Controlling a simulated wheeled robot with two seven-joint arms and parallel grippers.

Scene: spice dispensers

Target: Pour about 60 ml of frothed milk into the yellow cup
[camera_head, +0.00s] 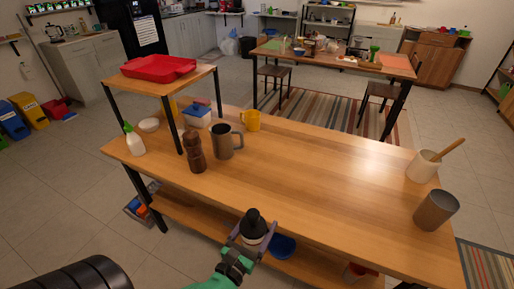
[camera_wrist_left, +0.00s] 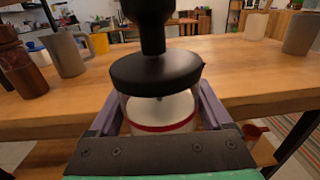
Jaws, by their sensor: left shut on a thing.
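The yellow cup (camera_head: 251,121) stands upright on the wooden table, behind and to the right of a grey pitcher (camera_head: 226,143) with a handle. In the left wrist view the yellow cup (camera_wrist_left: 100,43) is partly hidden by the pitcher (camera_wrist_left: 66,54). My left gripper (camera_head: 251,240) is at the table's near edge, shut on a white container with a black top (camera_head: 253,222). In the left wrist view this container (camera_wrist_left: 162,108) shows a red band and sits upright between the fingers. Its contents are hidden, as are the pitcher's. My right gripper is not in view.
A brown mill (camera_head: 194,152) stands beside the pitcher. A white bottle with a green top (camera_head: 134,141), a bowl (camera_head: 149,125) and a blue-lidded box (camera_head: 197,116) are at the left. A crock (camera_head: 421,167) and grey tumbler (camera_head: 435,211) stand at the right. The table's middle is clear.

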